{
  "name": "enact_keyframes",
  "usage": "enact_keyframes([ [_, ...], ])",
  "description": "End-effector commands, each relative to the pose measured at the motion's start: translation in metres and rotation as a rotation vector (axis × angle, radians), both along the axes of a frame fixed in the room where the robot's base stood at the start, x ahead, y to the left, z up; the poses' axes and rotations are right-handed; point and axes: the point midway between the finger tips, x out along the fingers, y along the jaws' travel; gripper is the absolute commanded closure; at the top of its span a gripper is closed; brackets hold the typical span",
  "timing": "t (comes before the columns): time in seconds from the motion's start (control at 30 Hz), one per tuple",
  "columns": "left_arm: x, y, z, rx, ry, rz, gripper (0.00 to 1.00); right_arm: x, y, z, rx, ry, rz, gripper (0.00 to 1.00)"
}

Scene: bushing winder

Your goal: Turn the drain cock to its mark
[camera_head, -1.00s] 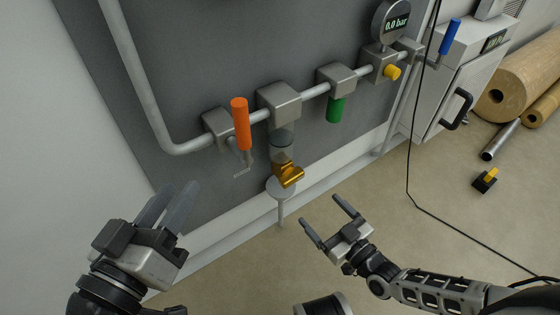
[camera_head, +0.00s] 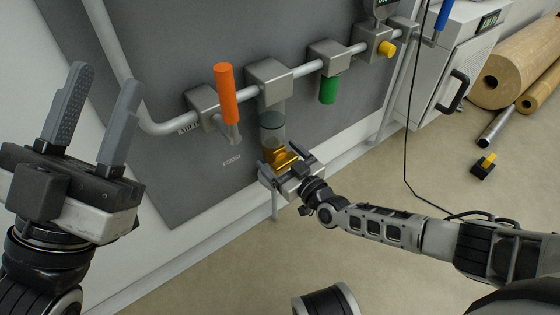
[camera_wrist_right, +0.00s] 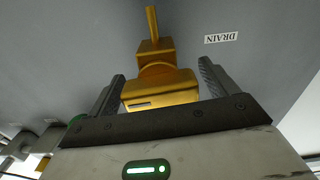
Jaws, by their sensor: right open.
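The drain cock (camera_head: 281,154) is a gold-coloured fitting under the clear bowl (camera_head: 271,127) on the wall pipe. In the right wrist view the drain cock (camera_wrist_right: 158,88) shows its body, a round neck and a thin stem at the top. My right gripper (camera_head: 288,163) is at the drain cock in the head view. In the wrist view its fingers (camera_wrist_right: 162,78) are open, one on each side of the cock, with gaps visible. The DRAIN label (camera_wrist_right: 221,38) is on the panel beside it; I cannot make out the mark. My left gripper (camera_head: 104,82) is open and empty at the left.
An orange handle (camera_head: 227,95), a green part (camera_head: 329,90) and a yellow knob (camera_head: 386,48) sit along the pipe. A black cable (camera_head: 406,150) hangs to the right. Brown rolls (camera_head: 505,78) and a small black-yellow object (camera_head: 483,165) lie on the floor at right.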

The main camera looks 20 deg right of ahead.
Motion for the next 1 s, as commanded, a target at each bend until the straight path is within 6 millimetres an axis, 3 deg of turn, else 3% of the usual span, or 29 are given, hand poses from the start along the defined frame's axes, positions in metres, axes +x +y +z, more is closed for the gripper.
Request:
enact_keyframes([
  [0.3,-0.002,0.000,0.003,0.006,-0.025,0.002,0.64,0.003,0.001,0.000,0.001,0.000,0.001,0.15],
  [0.47,-0.002,0.000,0.003,0.005,-0.025,0.001,0.64,0.002,0.001,0.000,0.001,0.000,0.001,0.56],
  [0.5,-0.002,0.000,0.003,0.005,-0.025,0.001,0.64,0.002,0.001,0.000,0.001,0.000,0.001,0.59],
  [0.7,0.001,0.000,0.004,-0.006,0.016,-0.005,0.64,0.002,0.002,0.003,-0.036,-0.014,-0.001,0.59],
  [1.0,0.016,0.003,-0.034,-0.079,0.366,-0.021,0.64,0.002,0.002,0.002,-0.295,-0.106,-0.002,0.59],
])
